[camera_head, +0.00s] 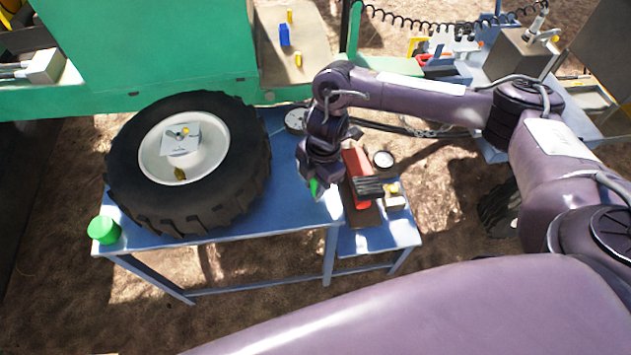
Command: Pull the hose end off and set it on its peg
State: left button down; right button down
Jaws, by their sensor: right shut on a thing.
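My right gripper (318,177) hangs over the right part of the blue table, pointing down, to the right of the big tyre. It is shut on a small green piece (314,187) that shows at its tips. I cannot tell whether this piece is the hose end; the gripper hides most of it. A black coiled hose (430,22) runs along the top right. I cannot make out the peg. My left gripper is out of view.
The tyre (238,190) with a white rim lies on the blue table (285,210). A green cylinder (105,229) stands at the table's left corner. A green machine (150,45) stands behind.

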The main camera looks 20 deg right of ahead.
jog(key=shift+f, duration=0.55)
dwell(0.6)
jog(key=c, duration=0.7)
grip_release()
notch_tip(320, 180, up, 7)
jog(key=p, duration=0.6)
jog(key=shift+p, duration=0.4)
dwell(0.3)
